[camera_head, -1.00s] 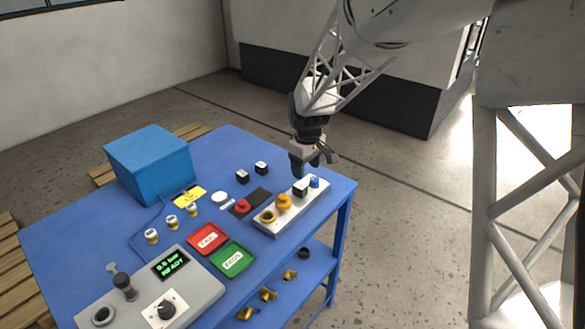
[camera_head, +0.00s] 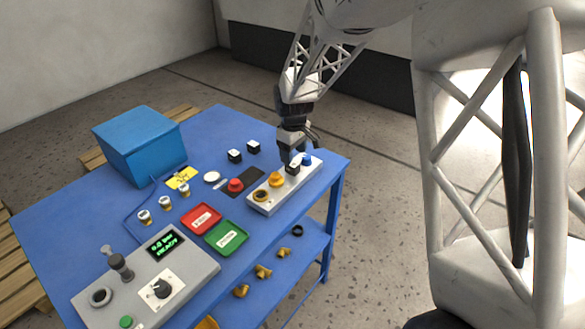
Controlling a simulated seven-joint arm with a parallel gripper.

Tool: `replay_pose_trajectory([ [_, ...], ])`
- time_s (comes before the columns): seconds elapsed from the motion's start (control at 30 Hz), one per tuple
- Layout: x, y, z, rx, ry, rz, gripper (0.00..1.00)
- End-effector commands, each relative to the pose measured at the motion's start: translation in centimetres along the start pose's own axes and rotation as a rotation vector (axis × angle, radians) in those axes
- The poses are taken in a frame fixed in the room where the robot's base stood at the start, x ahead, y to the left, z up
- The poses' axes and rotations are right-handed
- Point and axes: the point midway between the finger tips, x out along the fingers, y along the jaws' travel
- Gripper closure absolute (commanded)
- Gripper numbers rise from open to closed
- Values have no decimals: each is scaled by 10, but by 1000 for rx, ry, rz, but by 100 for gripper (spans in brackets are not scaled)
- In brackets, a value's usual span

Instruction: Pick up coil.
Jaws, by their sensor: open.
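Several small black blocks with white tops look like coils. One block (camera_head: 293,168) sits on the white strip (camera_head: 265,206), beside a blue part (camera_head: 306,159) at the strip's far right end. Two more, a left block (camera_head: 234,156) and a right block (camera_head: 253,147), stand on the blue table behind the strip. My gripper (camera_head: 297,152) is open and points down, right at the block on the strip. Its fingers partly cover the block and the blue part. I cannot tell whether they touch the block.
Red (camera_head: 201,219) and green (camera_head: 226,238) trays, a blue box (camera_head: 139,146) and a grey control panel (camera_head: 150,285) stand on the table.

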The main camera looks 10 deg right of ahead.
Motion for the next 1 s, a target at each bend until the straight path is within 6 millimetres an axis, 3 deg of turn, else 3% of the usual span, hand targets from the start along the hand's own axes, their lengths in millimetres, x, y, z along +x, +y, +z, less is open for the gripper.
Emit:
replay_pose_trajectory([
  [0.47, 7, 0, 0, 0, -1, 0, 36],
  [1.0, 55, -2, -2, 0, -1, 0, 36],
])
